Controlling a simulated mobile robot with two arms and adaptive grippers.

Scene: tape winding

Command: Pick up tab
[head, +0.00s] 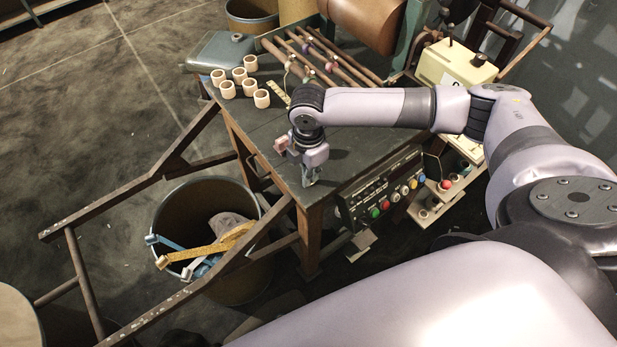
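My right gripper (310,180) points down at the front edge of the dark worktable (238,112), near its corner. Its fingers are small and partly hidden by the wrist, so I cannot tell whether they are open or shut, and I see nothing clearly held. A small yellow strip with dark marks (278,92) lies on the tabletop beyond my wrist, apart from the gripper. It may be the tab, but I cannot be sure. My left gripper is not in view.
Several pale tape rolls (262,99) stand on the table at left. Rods (330,66) and a brown roller (362,22) are behind. A control panel with coloured buttons (384,204) hangs below the front edge. A bin (180,203) with scraps stands on the floor.

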